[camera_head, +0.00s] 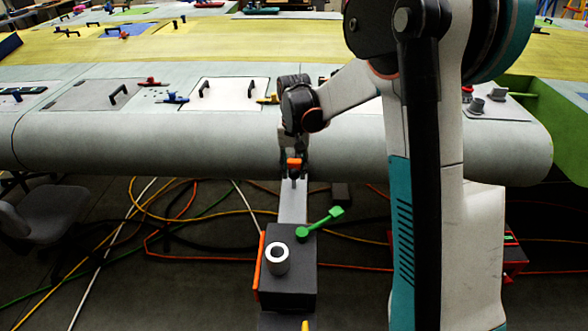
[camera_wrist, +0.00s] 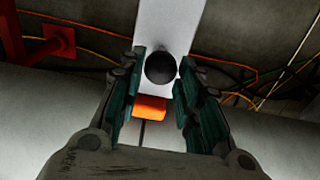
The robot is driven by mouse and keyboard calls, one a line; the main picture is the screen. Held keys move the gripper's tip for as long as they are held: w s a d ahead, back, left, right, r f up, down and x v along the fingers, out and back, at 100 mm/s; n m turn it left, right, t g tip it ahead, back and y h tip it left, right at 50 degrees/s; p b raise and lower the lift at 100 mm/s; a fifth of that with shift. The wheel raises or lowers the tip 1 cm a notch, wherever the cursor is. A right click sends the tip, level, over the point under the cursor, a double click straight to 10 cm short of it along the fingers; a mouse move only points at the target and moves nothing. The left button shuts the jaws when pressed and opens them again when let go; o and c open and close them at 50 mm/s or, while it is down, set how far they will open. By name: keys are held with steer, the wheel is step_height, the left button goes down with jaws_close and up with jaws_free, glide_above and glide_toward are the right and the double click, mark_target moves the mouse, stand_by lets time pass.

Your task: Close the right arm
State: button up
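The jig's right arm appears to be the pale grey bar (camera_head: 293,207) that rises from a dark box to the wing's front edge. In the wrist view the bar (camera_wrist: 168,22) carries a round black knob (camera_wrist: 160,68). An orange block (camera_wrist: 149,108) lies nearer the wing than the knob; it also shows in the head view (camera_head: 294,162). My gripper (camera_head: 293,170) is at the wing's front edge, at the bar's upper end. Its fingers (camera_wrist: 162,62) are apart, one on each side of the knob. I cannot tell whether they touch it.
The dark box (camera_head: 290,275) below has a white ring (camera_head: 277,258) and a green lever (camera_head: 320,223) beside it. The wing (camera_head: 150,140) spans behind, with handles and clamps on top. Cables lie on the floor. A chair (camera_head: 45,215) stands left and a red box (camera_head: 514,255) right.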

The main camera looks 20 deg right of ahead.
steer(key=shift+o, duration=0.8)
steer(key=shift+f, duration=0.1)
step_height(320, 180, up, 12)
steer(key=shift+s, duration=0.1)
